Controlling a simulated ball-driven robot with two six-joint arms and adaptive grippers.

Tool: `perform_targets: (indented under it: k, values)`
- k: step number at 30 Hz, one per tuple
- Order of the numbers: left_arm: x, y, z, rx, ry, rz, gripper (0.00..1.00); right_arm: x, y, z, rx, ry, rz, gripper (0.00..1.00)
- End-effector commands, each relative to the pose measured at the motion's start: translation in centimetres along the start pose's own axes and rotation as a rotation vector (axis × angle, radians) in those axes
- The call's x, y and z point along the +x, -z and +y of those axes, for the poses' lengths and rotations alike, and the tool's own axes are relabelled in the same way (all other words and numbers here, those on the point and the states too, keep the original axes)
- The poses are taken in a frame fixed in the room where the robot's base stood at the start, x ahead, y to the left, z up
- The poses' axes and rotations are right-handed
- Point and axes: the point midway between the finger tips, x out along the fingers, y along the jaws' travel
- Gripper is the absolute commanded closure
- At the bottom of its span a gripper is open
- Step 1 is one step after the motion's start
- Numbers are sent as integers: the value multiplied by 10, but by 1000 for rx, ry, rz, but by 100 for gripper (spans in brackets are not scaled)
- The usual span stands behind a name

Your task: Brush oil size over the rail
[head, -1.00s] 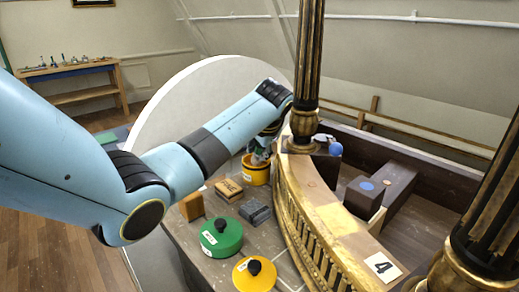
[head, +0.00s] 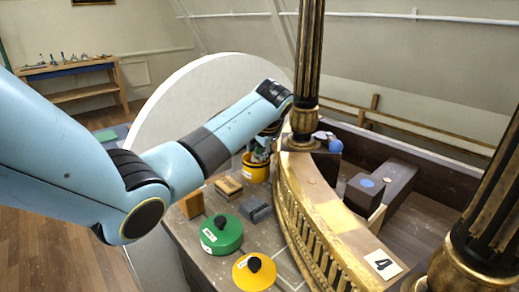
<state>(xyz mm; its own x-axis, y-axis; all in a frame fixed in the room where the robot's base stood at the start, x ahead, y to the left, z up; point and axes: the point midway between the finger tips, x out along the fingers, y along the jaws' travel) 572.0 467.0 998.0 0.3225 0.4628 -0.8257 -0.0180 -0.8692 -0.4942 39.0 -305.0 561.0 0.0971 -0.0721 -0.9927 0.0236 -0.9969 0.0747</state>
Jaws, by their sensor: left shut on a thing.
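The rail (head: 330,222) is a curved gilt band with a row of small balusters, running from the far column down toward the lower right. My left arm comes in from the left, and its gripper (head: 263,147) points down at the yellow pot (head: 257,173), beside the rail's far end. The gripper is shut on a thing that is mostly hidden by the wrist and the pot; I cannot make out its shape. Whether its lower end is inside the pot is unclear. My right gripper is not in view.
A green lidded tin (head: 221,234), a yellow lidded tin (head: 254,272), a grey block (head: 256,208) and a tan block (head: 229,188) stand left of the rail. Dark fluted columns (head: 307,70) rise at its far end and at right. A card marked 4 (head: 382,264) lies on the rail.

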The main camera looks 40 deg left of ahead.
Motion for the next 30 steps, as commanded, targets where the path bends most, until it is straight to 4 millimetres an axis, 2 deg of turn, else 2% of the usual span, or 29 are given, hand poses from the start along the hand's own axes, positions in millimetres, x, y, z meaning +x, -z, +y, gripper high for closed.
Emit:
perform_targets:
  k: [30]
  values:
    - [1,-1,1,1,-2,-3,100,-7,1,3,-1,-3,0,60]
